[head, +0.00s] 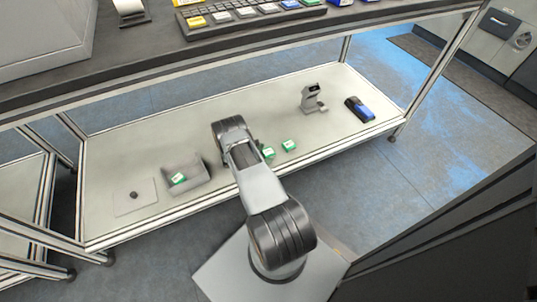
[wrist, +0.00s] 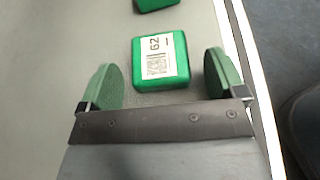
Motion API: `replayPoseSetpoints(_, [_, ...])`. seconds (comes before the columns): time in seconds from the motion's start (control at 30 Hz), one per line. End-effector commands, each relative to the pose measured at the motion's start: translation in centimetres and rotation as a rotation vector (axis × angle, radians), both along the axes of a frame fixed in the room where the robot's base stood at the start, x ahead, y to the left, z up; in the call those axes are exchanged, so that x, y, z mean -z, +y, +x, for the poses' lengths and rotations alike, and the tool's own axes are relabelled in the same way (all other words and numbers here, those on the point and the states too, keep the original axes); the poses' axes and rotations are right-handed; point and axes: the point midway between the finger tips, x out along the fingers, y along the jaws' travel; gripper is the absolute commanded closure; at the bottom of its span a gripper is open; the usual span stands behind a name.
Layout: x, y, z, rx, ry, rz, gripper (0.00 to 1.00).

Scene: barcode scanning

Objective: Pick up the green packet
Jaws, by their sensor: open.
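A green packet (wrist: 161,61) with a white printed label lies flat on the table in the wrist view. My gripper (wrist: 166,78) is open, with its green finger pads on either side of the packet's near end and the packet between and ahead of them, not gripped. A second green packet (wrist: 156,4) shows partly at the top edge. In the head view, two green packets (head: 289,145) and (head: 268,152) lie on the low table just right of my arm. My gripper's fingertips are hidden behind the arm there.
The low table (head: 340,85) also holds a grey tray (head: 196,185) with a green packet (head: 178,179) in it, a grey scanner stand (head: 312,99) and a blue-and-black device (head: 359,109).

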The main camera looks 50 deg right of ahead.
Motion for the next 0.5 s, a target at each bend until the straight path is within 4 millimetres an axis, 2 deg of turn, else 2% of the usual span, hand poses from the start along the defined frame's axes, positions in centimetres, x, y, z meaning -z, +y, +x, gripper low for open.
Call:
replayPoseSetpoints(0.07, [-0.02,0.01,0.01,0.0,0.0,0.0,0.11])
replayPoseSetpoints(0.5, [-0.02,0.03,0.0,0.0,0.0,0.0,0.53])
